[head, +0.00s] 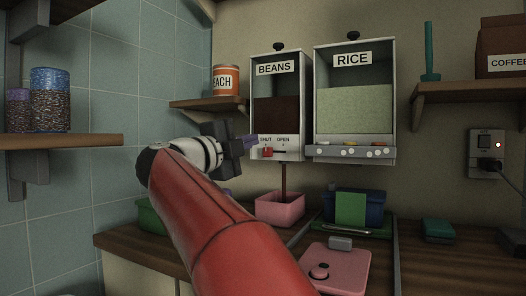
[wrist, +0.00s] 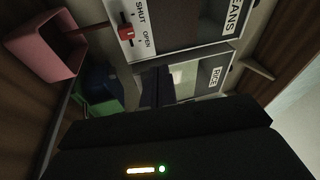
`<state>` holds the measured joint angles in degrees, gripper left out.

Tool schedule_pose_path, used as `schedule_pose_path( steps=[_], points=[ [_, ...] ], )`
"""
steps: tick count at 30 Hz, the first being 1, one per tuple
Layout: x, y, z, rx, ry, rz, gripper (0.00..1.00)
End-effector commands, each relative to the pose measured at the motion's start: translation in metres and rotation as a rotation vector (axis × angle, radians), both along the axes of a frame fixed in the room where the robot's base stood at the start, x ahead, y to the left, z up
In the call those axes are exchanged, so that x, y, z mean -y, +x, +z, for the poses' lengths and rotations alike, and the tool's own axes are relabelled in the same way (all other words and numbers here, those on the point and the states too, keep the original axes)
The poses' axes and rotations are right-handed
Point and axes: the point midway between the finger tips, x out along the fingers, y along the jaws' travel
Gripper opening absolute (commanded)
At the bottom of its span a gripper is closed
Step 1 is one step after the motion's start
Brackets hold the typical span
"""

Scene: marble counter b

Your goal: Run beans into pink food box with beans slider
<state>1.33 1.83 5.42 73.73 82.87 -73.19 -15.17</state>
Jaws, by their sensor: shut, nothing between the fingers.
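The beans dispenser (head: 277,85) hangs on the wall, its window partly filled with dark beans. Its red slider knob (head: 268,152) sits under the SHUT and OPEN labels; it also shows in the wrist view (wrist: 126,32), and its exact setting is hard to tell. A thin dark stream (head: 284,180) runs down from the dispenser into the pink food box (head: 280,209), which also shows in the wrist view (wrist: 40,48). The bean level inside it is unclear. My gripper (head: 251,141) is shut and empty, just left of the slider panel, apparently close to it.
The rice dispenser (head: 354,105) hangs to the right. A blue box (head: 372,208) with a green piece in front stands right of the pink box. A pink lid (head: 335,270) lies nearer on the counter. Shelves flank the dispensers; one holds a peach can (head: 226,81).

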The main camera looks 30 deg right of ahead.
Motion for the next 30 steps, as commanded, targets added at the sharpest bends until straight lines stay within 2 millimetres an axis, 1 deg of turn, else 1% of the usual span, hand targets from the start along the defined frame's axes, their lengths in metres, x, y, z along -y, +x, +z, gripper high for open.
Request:
schedule_pose_path(
  steps=[1, 4, 8, 11, 14, 21, 24, 27, 30],
  points=[
    [0.005, -0.004, -0.01, 0.005, 0.068, -0.045, 0.0],
    [0.01, -0.011, -0.026, 0.006, 0.159, -0.105, 0.0],
    [0.016, -0.014, -0.032, 0.005, 0.197, -0.133, 0.0],
    [0.026, -0.012, -0.032, 0.005, 0.198, -0.133, 0.0],
    [0.045, -0.009, -0.032, 0.005, 0.196, -0.135, 0.0],
    [0.096, 0.002, -0.032, 0.003, 0.194, -0.134, 0.0],
    [0.111, 0.008, -0.032, 0.004, 0.194, -0.13, 0.0],
    [0.098, 0.024, -0.031, 0.003, 0.193, -0.124, 0.0],
    [0.093, 0.033, -0.031, 0.004, 0.193, -0.127, 0.0]
  ],
)
